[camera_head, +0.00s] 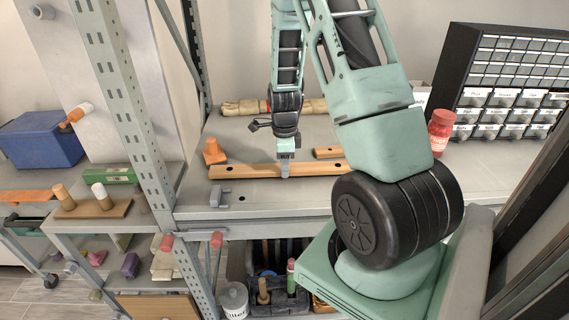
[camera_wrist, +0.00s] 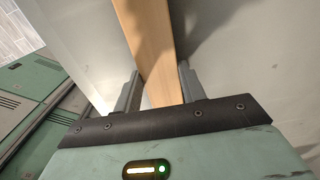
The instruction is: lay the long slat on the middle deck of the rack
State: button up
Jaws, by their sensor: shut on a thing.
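The long slat (camera_head: 240,171) is a light wooden bar with dark holes, lying level along the grey workbench. My gripper (camera_head: 285,168) reaches down from above and is shut on it near its middle. In the wrist view, the slat (camera_wrist: 150,45) runs between the two fingers of my gripper (camera_wrist: 158,85). I cannot tell whether the slat touches the bench or is just above it. The rack (camera_head: 60,222) stands at the left, beyond a grey perforated post, with decks at several heights; the post and things on it hide part of its decks.
A shorter wooden piece (camera_head: 328,153) and an orange clamp-like object (camera_head: 214,152) lie close to the slat. A red bottle (camera_head: 441,132) and a drawer cabinet (camera_head: 510,85) stand right. The perforated post (camera_head: 128,105) rises between bench and rack. A peg board (camera_head: 92,209) occupies a rack deck.

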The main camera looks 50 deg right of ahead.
jog(key=shift+f+b, duration=0.4)
jog(key=shift+f, duration=0.2)
jog(key=o, duration=1.2)
jog(key=shift+r, duration=0.1)
notch_tip(320, 180, up, 17)
jog(key=b, duration=0.2)
jog(key=shift+r, duration=0.15)
